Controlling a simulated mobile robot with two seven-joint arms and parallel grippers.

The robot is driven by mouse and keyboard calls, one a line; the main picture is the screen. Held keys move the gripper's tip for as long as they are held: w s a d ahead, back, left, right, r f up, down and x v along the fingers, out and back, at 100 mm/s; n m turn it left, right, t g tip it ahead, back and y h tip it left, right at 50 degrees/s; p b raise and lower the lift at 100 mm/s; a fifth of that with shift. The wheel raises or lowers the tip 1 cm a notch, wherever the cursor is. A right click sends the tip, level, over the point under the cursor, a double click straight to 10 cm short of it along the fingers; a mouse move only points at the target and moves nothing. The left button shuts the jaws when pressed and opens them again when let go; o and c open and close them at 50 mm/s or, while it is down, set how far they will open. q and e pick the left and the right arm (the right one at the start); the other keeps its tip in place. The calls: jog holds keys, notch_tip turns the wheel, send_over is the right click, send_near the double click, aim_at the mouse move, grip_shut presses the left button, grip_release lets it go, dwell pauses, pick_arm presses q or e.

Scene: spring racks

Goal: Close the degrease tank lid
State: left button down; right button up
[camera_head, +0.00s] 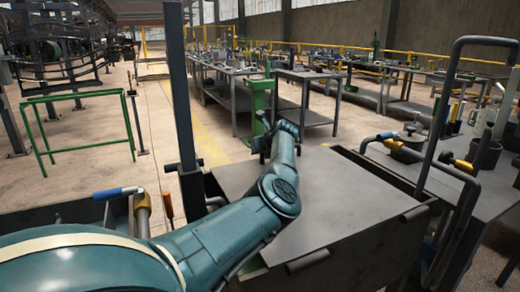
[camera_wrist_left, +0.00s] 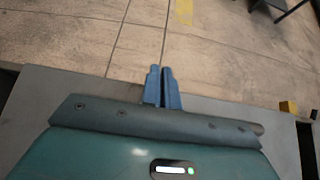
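The degrease tank lid appears to be the broad plain grey panel (camera_head: 345,195) in the middle of the head view. It looks near flat over the dark tank; whether it rests fully on the rim I cannot tell. A dark gap shows along its right side. My left arm reaches over the panel's left part, with the left gripper (camera_head: 268,138) at its far edge. In the left wrist view the two blue fingers (camera_wrist_left: 162,88) lie close together with nothing between them. A grey surface (camera_wrist_left: 90,84) shows behind them, with the floor beyond. My right gripper is not in view.
A bench with fittings and a dark bent tube frame (camera_head: 452,70) stands at right. A dark upright post (camera_head: 181,90) rises at left, near a blue-ended handle (camera_head: 116,192). A green frame (camera_head: 85,140) stands farther left. Open floor lies beyond the panel.

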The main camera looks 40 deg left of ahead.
pick_arm(q)
jog(key=shift+d+f, duration=0.25)
jog(key=shift+f, duration=0.3)
jog(key=shift+d+f, duration=0.25)
jog(key=shift+f, duration=0.25)
jog(key=shift+d+r, duration=0.2)
jog(key=shift+d, duration=0.15)
jog(key=a+r+v, duration=0.1)
jog(key=v, duration=1.2)
jog(key=shift+r+p, duration=0.3)
jog(key=shift+s+a, duration=0.1)
jog(key=shift+a, duration=0.05)
